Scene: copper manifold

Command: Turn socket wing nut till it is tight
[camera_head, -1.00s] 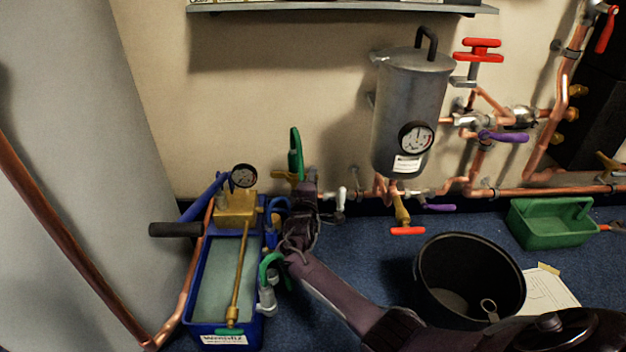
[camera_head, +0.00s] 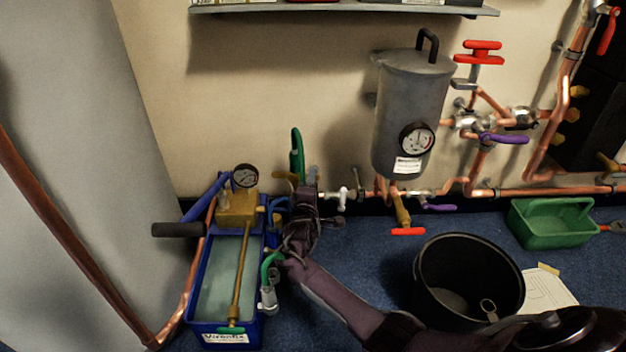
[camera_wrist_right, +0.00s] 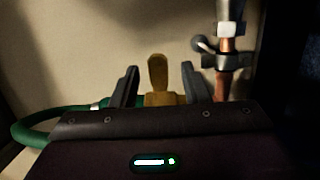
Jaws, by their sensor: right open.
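The socket wing nut appears to be the brass-coloured piece with an upright flat wing (camera_wrist_right: 158,74) in the right wrist view. It stands between the two dark fingers of my right gripper (camera_wrist_right: 159,82), with a visible gap on each side. In the head view a small brass piece (camera_head: 284,177) shows beside the green hose, left of my right gripper (camera_head: 305,183), which is low by the wall. The gripper body hides the lower part of the brass piece in the wrist view. My left gripper is not in view.
A blue test pump (camera_head: 197,292) with a gauge stands left of my right arm. A green hose (camera_head: 297,150) loops above the gripper. A grey tank (camera_head: 409,100), copper pipes (camera_head: 540,193) and valves are on the wall to the right. A black bucket (camera_head: 426,275) stands on the floor.

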